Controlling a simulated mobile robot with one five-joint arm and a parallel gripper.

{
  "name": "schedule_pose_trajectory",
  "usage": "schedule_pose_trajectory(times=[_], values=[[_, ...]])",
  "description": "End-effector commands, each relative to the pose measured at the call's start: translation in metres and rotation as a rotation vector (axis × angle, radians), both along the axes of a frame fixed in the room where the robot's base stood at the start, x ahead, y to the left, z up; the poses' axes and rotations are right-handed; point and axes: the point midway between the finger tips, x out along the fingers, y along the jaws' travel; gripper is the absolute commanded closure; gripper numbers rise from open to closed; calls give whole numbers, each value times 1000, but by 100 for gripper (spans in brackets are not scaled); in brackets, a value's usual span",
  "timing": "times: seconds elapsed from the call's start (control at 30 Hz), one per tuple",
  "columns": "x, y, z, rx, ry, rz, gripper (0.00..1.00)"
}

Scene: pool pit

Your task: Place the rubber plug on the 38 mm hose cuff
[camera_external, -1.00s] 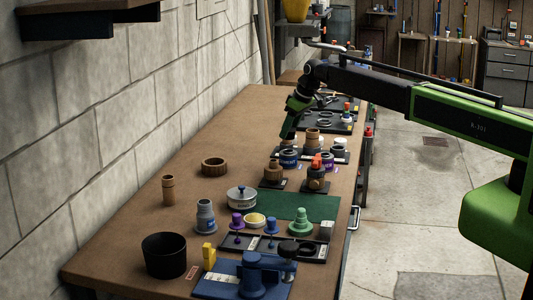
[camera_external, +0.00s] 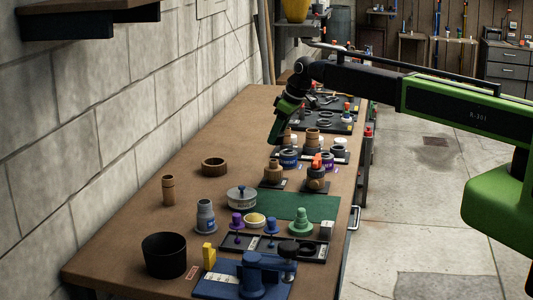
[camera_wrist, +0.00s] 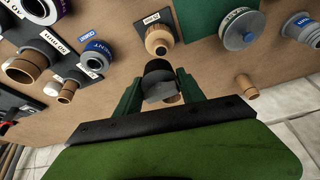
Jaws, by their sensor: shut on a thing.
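My gripper (camera_wrist: 160,88) is shut on a dark grey, rounded plug (camera_wrist: 158,72), apparently the rubber plug, held between its green fingers. In the external view my gripper (camera_external: 274,138) hangs above the bench, and the plug cannot be made out there. A wider tan cuff (camera_wrist: 22,66) stands by a label that seems to read 50 mm.
A fitting with an orange top (camera_external: 317,176) stands right of the tan cuff. Blue (camera_external: 289,158) and purple-banded rings lie behind. A wooden ring (camera_external: 214,167) and tan cylinder (camera_external: 168,190) stand left. A green mat (camera_external: 300,207) lies in front. Bare bench lies left of my gripper.

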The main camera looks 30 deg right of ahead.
Motion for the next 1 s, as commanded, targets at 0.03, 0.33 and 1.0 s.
schedule_pose_trajectory(times=[0.03,0.33,1.0], values=[[-19,26,14,0,0,36,95],[-111,164,53,0,0,235,95],[-146,278,17,0,0,314,95]])
